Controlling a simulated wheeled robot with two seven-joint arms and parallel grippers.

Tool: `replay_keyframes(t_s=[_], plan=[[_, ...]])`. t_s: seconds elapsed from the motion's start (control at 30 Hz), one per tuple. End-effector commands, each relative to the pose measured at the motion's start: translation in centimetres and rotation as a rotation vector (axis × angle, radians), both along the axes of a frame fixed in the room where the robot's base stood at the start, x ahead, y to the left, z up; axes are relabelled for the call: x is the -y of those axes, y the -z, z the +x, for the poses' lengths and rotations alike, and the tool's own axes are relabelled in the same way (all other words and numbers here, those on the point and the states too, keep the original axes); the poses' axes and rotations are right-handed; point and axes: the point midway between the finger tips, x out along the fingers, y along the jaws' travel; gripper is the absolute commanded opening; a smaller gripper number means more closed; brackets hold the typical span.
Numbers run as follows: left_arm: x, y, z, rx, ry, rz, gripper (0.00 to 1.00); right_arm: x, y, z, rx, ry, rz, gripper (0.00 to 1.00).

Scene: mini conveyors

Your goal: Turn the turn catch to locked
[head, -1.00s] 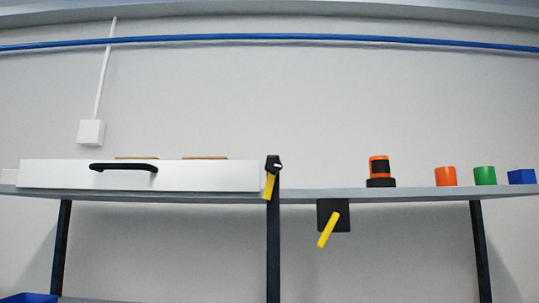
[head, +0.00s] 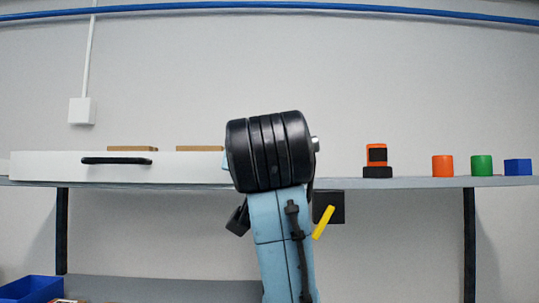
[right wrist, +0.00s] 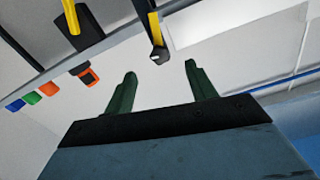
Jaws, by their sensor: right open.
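Two yellow levers are in view; I cannot tell for sure which is the turn catch. One yellow lever with a black pivot (right wrist: 156,32) is in the right wrist view, beyond and between my fingertips, apart from them; my arm hides it in the head view. The other yellow lever (head: 323,222) slants on a black block (head: 335,203) under the shelf edge; this block also shows in the right wrist view (right wrist: 88,34). My right gripper (right wrist: 160,68) is open and empty. In the head view my right arm hides its fingers. My left gripper is out of view.
A white drawer front with a black handle (head: 116,161) is left on the shelf (head: 400,184). A blue bin (head: 30,290) is lower left.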

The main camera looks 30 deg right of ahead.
Motion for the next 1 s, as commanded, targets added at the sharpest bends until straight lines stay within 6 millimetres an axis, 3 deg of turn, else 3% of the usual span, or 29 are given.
replay_keyframes(t_s=[0.17, 0.7, 1.0], plan=[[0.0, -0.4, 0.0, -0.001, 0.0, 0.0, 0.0, 0.4, -1.4, -0.7, 0.033, 0.011, 0.016, 0.56], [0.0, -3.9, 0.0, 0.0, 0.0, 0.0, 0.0, 5.8, -1.4, 8.0, 0.027, 0.011, 0.016, 0.56], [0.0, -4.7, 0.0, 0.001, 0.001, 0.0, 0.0, 7.0, -1.3, 10.2, 0.03, 0.008, 0.015, 0.56]])
